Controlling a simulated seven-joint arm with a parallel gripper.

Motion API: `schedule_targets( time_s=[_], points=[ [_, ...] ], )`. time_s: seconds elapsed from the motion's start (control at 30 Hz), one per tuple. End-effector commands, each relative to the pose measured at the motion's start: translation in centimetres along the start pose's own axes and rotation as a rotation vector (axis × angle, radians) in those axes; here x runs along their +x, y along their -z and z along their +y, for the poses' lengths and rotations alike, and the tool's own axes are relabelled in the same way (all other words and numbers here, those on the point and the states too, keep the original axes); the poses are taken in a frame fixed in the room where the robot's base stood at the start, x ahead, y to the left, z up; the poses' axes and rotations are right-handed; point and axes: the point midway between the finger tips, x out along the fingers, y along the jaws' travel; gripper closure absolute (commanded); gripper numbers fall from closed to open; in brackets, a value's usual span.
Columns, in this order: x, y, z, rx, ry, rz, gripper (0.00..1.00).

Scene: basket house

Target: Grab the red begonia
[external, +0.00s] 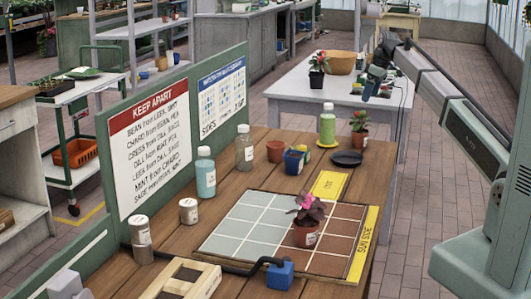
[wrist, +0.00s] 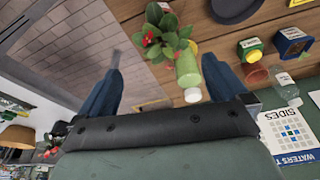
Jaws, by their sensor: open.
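A leafy plant with small red flowers (external: 359,121) stands upright in a terracotta pot at the far right corner of the wooden table; it looks like the red begonia. It also shows at the top middle of the wrist view (wrist: 168,32), ahead of and between my fingers. My gripper (external: 376,88) is open and empty, above and beyond this plant in the external view. Its two dark blue fingers are spread wide in the wrist view (wrist: 163,68). The plant's pot is mostly hidden there by leaves.
A green bottle (external: 327,124) stands close left of the plant, and a black saucer (external: 346,158) lies in front. A pink-flowered, dark-leaved plant (external: 308,211) sits on the tiled board. Another flowering plant (external: 318,68) and a bowl (external: 341,62) stand on the white table.

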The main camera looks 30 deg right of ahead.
Motion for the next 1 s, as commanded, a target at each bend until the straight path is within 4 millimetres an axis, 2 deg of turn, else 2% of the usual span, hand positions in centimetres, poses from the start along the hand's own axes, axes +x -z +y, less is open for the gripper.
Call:
schedule_targets(
  time_s=[0.03, 0.1, 0.47, 0.7, 0.9, 1.0],
  points=[
    [1.2, -0.4, -0.1, 0.0, 0.002, -0.002, 0.0],
    [2.4, -0.7, -0.1, 0.0, 0.001, -0.001, 0.0],
    [6.6, -1.3, -0.1, -0.001, 0.001, -0.001, 0.0],
    [10.7, -1.3, -0.1, 0.0, 0.002, -0.002, 0.0],
    [12.8, -1.3, -0.1, -0.001, 0.001, -0.001, 0.0],
    [13.2, -1.2, -0.1, -0.001, 0.001, -0.001, 0.0]
  ],
)
